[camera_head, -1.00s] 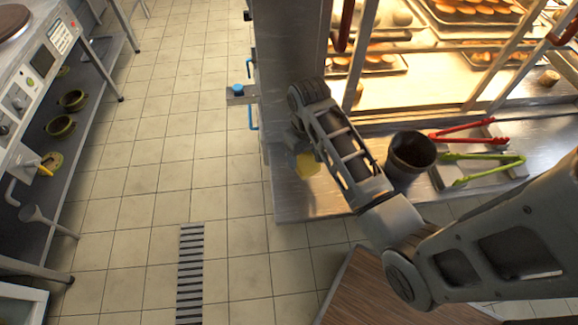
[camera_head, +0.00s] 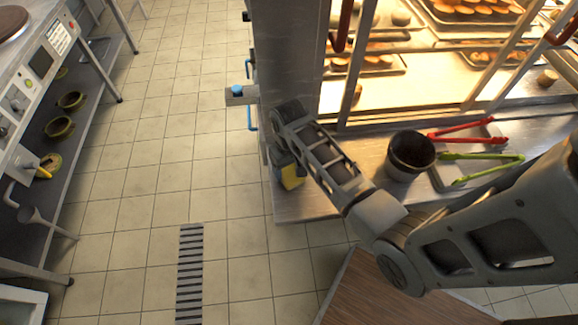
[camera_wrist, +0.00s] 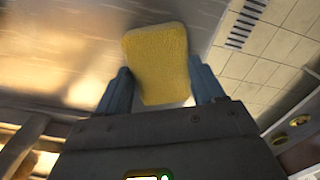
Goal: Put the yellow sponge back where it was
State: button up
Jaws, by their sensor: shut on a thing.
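The yellow sponge (camera_wrist: 158,62) sits between the two blue-grey fingers of my gripper (camera_wrist: 160,88) in the wrist view, held by its sides. In the head view the sponge (camera_head: 291,177) shows at the left end of the steel counter (camera_head: 310,204), partly hidden by my gripper (camera_head: 279,160). My gripper is shut on it. In the wrist view the sponge is over the blurred metal counter surface, close to its edge. I cannot tell whether the sponge touches the counter.
A dark cup (camera_head: 411,154) stands on the counter right of my arm. A lit glass cabinet with baked goods (camera_head: 475,12) stands behind. The tiled floor (camera_head: 140,215) at left is clear.

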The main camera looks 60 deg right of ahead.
aim_at(289, 170)
jog(key=o, duration=1)
notch_tip(289, 170, up, 12)
jog(key=shift+p, duration=0.4)
jog(key=s+a+f+n+t+h, duration=0.1)
jog(key=s+a+t, duration=0.35)
jog(key=a, duration=0.35)
jog(key=s+a+f+n+t, duration=0.1)
jog(key=s+a+t, duration=0.2)
jog(key=s+a, duration=0.35)
jog(key=s+a+r+n+t, duration=0.1)
jog(key=s+r+t, duration=0.1)
jog(key=s+r, duration=0.2)
jog(key=s+a+r+n+t, duration=0.1)
jog(key=s+a+r+t, duration=0.1)
jog(key=r, duration=0.8)
jog(key=s+a+r+n+t+y, duration=0.1)
jog(key=s+r+t, duration=0.2)
jog(key=s+r, duration=0.3)
jog(key=shift+s+a+r+n, duration=0.2)
jog(key=shift+s+r+n, duration=0.15)
jog(key=shift+r, duration=0.4)
